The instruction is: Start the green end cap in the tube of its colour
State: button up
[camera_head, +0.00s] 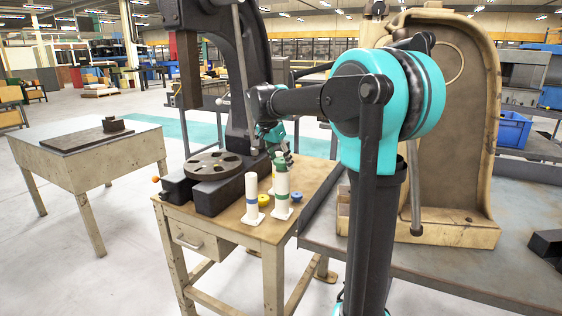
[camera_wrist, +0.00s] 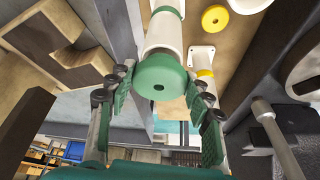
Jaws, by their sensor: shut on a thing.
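The green end cap (camera_wrist: 160,82) is between the two green-padded fingers of my gripper (camera_wrist: 160,92), with its round face and small centre hole toward the wrist camera. My gripper (camera_head: 280,156) is shut on it, above the white tube with the green band (camera_head: 282,184). In the wrist view, that tube (camera_wrist: 164,34) runs straight behind the cap, roughly in line with it. The cap hides the tube's mouth, so I cannot tell whether it has entered. The tube stands upright on a small square foot on the wooden table (camera_head: 226,228).
A white tube with a blue band (camera_head: 251,196) stands close left. A yellow-banded tube (camera_wrist: 203,62) shows in the wrist view. A yellow cap (camera_head: 264,200) and a blue cap (camera_head: 297,194) lie on the table. The dark press's slotted plate (camera_head: 212,164) is left of the tubes.

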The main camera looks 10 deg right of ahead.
jog(key=shift+f, duration=0.3)
jog(key=o, duration=1.2)
jog(key=v, duration=1.1)
jog(key=s+d+f+n+y, duration=0.1)
jog(key=s+d+f+n, duration=0.1)
jog(key=s+f, duration=0.7)
jog(key=s+d+f+n+t+y, duration=0.1)
jog(key=s+d+f+n, duration=0.2)
jog(key=s+f, duration=0.6)
jog(key=s+d+f+n+y, duration=0.1)
jog(key=s+d+f+n, duration=0.2)
jog(key=s+f, duration=0.6)
jog(key=shift+s+f+n+y, duration=0.15)
jog(key=shift+f+n, duration=0.4)
jog(key=shift+f, duration=1.5)
jog(key=shift+s+f+n+y, duration=0.15)
jog(key=shift+f+n, duration=0.4)
jog(key=shift+f, duration=1.45)
